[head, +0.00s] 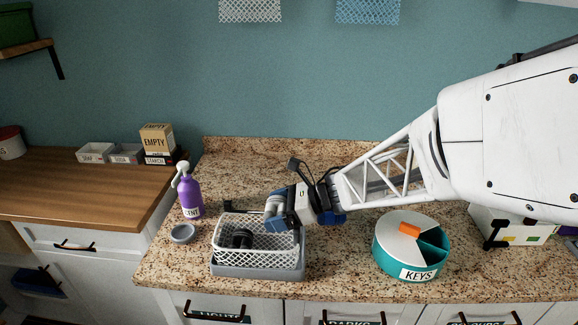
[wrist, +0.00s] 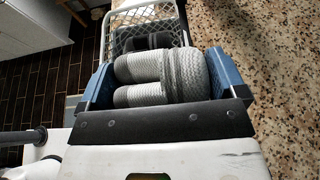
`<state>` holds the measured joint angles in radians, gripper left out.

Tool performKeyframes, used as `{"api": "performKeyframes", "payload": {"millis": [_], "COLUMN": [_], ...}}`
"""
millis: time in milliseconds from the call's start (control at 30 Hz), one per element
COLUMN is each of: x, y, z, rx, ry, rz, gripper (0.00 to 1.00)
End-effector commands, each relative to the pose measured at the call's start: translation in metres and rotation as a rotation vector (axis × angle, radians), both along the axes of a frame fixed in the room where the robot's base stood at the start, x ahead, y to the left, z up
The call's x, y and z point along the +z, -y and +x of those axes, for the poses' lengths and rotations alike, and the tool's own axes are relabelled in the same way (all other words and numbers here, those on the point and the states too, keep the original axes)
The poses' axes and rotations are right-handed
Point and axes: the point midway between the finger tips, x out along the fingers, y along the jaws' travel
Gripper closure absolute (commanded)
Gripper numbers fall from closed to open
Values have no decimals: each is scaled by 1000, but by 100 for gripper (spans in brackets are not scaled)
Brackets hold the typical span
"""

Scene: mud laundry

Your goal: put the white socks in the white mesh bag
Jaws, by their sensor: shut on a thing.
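My gripper (head: 284,212) is shut on a rolled pair of pale grey-white socks (wrist: 165,75). In the wrist view the socks sit between its two blue fingers. In the head view the gripper is at the right rear of a white mesh basket (head: 262,258), close to its rim; the socks (head: 273,206) show just above that rim. I cannot tell whether they touch it. A white mesh bag (head: 250,10) hangs on the wall at the top, cut off by the picture edge.
The basket stands on a grey base (head: 258,272) and holds dark rolled socks (head: 242,238). A purple spray bottle (head: 191,197) and grey dish (head: 183,234) stand to its left. A teal KEYS tin (head: 385,255) is to the right. A blue mesh bag (head: 367,11) hangs beside the white one.

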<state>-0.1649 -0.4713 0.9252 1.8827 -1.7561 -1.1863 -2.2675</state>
Motion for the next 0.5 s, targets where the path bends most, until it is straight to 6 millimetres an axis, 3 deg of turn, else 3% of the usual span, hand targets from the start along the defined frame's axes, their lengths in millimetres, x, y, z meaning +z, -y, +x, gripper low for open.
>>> {"api": "performKeyframes", "payload": {"millis": [500], "x": [-10], "y": [0], "z": [0], "rx": [0], "ry": [-3], "rz": [-1], "gripper": [34]}}
